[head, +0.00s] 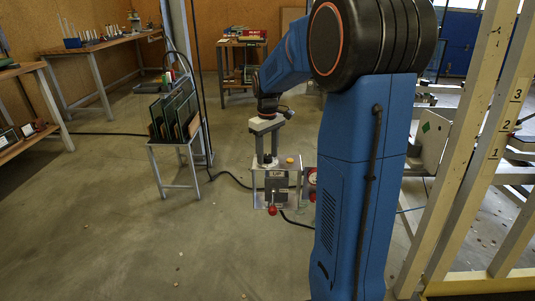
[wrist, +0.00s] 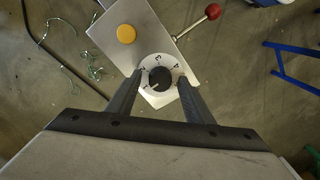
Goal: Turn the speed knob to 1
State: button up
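The speed knob (wrist: 161,78) is a small black round knob on a white dial with numerals 1 to 4. Its light pointer mark seems to face the lower left, near the 1, in the wrist view. My gripper (wrist: 160,75) has a finger on either side of the knob, with visible gaps, so it looks open. The dial's lower edge lies close to the gripper body in that view. In the head view my gripper (head: 267,163) points down at the top of the grey control box (head: 284,172); the knob itself is hidden or too small there.
A yellow button (wrist: 126,34) sits beside the dial on the box top. A red-ball lever (wrist: 212,11) sticks out from the box. A rack with glass panes (head: 178,115) stands to the left, and a cream frame (head: 480,130) to the right. Open floor lies in front.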

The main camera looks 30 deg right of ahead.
aim_at(267, 156)
notch_tip(267, 156, up, 17)
jog(key=shift+r, duration=0.2)
dwell(0.7)
jog(key=shift+s, duration=0.1)
jog(key=s+a+f+m+t, duration=0.1)
jog(key=s+a+f, duration=0.1)
jog(key=s+a, duration=0.45)
jog(key=s+a+f+t, duration=0.2)
jog(key=s+a, duration=0.2)
jog(key=s, duration=0.6)
jog(key=s+a+f+m+t, duration=0.1)
jog(key=s+a+f, duration=0.4)
jog(key=s+f, duration=0.5)
jog(key=s, duration=0.3)
jog(key=shift+s+a+t, duration=0.15)
jog(key=shift+s+t, duration=0.15)
jog(key=shift+t, duration=0.1)
jog(key=shift+f, duration=0.1)
jog(key=shift+c, duration=0.2)
